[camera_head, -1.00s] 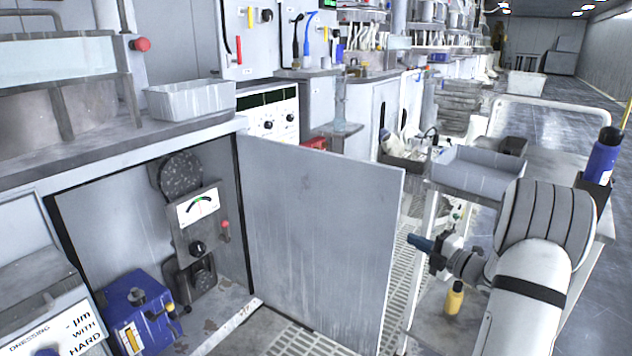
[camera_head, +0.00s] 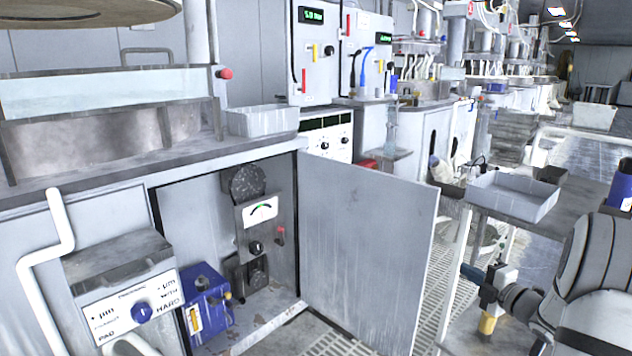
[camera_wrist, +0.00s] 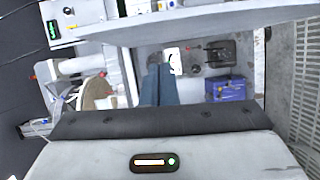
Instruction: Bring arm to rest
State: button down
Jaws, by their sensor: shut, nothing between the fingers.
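My gripper (camera_head: 472,276) is at the lower right of the head view, in front of the open cabinet door (camera_head: 365,250) and to its right in the picture. Its two blue fingers (camera_wrist: 159,85) are together in the wrist view, with nothing held between them. My arm reaches in from the lower right corner. I cannot tell the distance from the fingertips to the cabinet.
A grey tray (camera_head: 512,198) lies on a cart beside my arm. A yellow bottle (camera_head: 489,322) stands behind my gripper, partly hidden. A white bent pipe (camera_head: 45,262) rises at the left.

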jog(key=s+a+r+m+g+h+p, duration=0.25)
jog(key=r+m+h+p, duration=0.35)
jog(key=r, duration=0.5)
jog(key=s+a+r+m+g+h+p, duration=0.1)
jog(key=s+a+r+m+h+p, duration=0.2)
jog(key=r+m+p, duration=0.45)
jog(key=s+a+r+m+g+p, duration=0.3)
jog(key=s+a+p, duration=0.1)
jog(key=s, duration=0.5)
jog(key=s+a+r+m+g+y+p, duration=0.1)
jog(key=s+a+r+m+g+p, duration=0.1)
jog(key=s+a, duration=0.5)
jog(key=s+a+r+m+g+y+p, duration=0.1)
jog(key=s+a+r+m+g+p, duration=0.2)
jog(key=s+a+r+p, duration=0.3)
jog(key=s+g+p, duration=0.1)
jog(key=s+p, duration=0.1)
jog(key=s, duration=0.2)
jog(key=shift+s+m+g, duration=0.3)
jog(key=shift+m+g, duration=0.05)
